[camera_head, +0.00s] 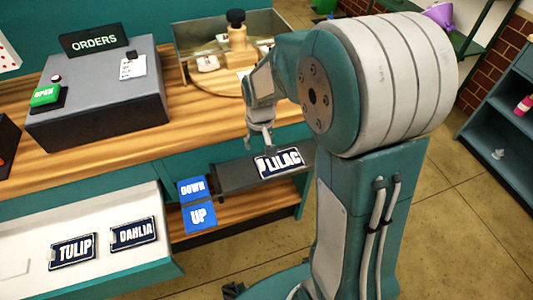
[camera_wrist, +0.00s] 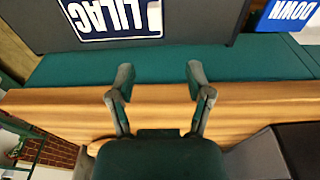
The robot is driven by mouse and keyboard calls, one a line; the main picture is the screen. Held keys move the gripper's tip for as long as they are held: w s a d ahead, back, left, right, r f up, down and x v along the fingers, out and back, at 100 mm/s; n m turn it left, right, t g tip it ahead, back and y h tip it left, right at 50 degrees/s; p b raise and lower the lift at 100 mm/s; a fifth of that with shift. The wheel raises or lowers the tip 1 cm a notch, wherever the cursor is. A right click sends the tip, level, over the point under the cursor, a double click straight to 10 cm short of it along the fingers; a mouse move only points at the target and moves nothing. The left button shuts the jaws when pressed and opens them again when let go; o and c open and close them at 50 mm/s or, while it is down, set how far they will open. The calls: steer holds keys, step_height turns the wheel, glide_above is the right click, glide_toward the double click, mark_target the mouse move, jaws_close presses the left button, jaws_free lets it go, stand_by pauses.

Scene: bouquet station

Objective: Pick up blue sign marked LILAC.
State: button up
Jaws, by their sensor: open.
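The blue LILAC sign (camera_head: 279,162) has a white border and white letters. It lies on a dark grey platform (camera_head: 240,178) at the front of the wooden counter. In the wrist view the LILAC sign (camera_wrist: 118,18) is at the top, partly cut off by the frame edge. My gripper (camera_head: 262,145) is just behind and above the sign, near the platform's back edge. In the wrist view my gripper (camera_wrist: 160,75) has its two fingers apart with nothing between them. The fingers are short of the sign and do not touch it.
Blue DOWN (camera_head: 191,188) and UP (camera_head: 199,217) panels are left of the platform. A white drawer (camera_head: 100,270) holds TULIP (camera_head: 73,252) and DAHLIA (camera_head: 133,233) signs. A grey ORDERS box (camera_head: 95,100) and a glass-sided tray (camera_head: 181,45) stand on the counter.

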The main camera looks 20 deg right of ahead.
glide_above(260, 163)
steer(key=d, duration=0.2)
step_height(260, 163, down, 5)
steer(key=shift+d+r, duration=0.1)
steer(key=shift+f, duration=0.35)
steer(key=a+f, duration=0.1)
steer(key=f, duration=0.1)
steer(key=a+f, duration=0.2)
steer(key=shift+f, duration=0.15)
steer(key=shift+d+f, duration=0.2)
steer(key=shift+f, duration=0.15)
steer(key=shift+d+f, duration=0.15)
steer(key=shift+d, duration=0.55)
steer(key=shift+a, duration=0.15)
steer(key=c, duration=0.9)
steer(key=shift+a, duration=0.35)
jaws_close()
